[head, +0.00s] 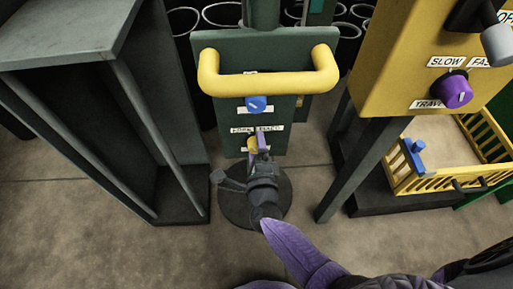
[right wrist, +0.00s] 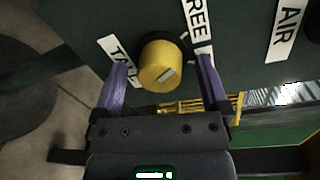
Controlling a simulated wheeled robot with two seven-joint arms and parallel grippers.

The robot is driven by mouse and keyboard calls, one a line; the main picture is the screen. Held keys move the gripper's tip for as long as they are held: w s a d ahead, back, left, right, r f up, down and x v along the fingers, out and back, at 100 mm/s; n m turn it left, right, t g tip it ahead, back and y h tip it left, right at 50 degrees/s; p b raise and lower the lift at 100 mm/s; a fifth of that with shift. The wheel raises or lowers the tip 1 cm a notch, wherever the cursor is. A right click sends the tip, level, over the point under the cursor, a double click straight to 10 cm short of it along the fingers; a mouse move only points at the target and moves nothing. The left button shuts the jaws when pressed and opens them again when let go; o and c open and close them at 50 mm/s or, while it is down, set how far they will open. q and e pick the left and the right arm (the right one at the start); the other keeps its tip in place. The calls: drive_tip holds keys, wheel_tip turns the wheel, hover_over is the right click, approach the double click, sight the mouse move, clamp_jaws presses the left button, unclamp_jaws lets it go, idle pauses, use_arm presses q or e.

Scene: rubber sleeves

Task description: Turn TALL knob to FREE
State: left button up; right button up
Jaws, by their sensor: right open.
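In the head view my right gripper (head: 257,146) is at the panel's lower part, mostly covering the knob. My left gripper is not in view.
A blue knob (head: 257,104) sits higher on the panel, under a thick yellow handle (head: 270,86). A grey shelf frame (head: 150,130) stands left. A yellow box with a purple knob (head: 453,92) and a yellow crate (head: 432,186) are right. An "AIR" label (right wrist: 290,27) is beside "REE".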

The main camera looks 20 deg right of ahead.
drive_tip(key=p+v, duration=0.3)
drive_tip(key=v, duration=0.6)
drive_tip(key=shift+s, duration=0.45)
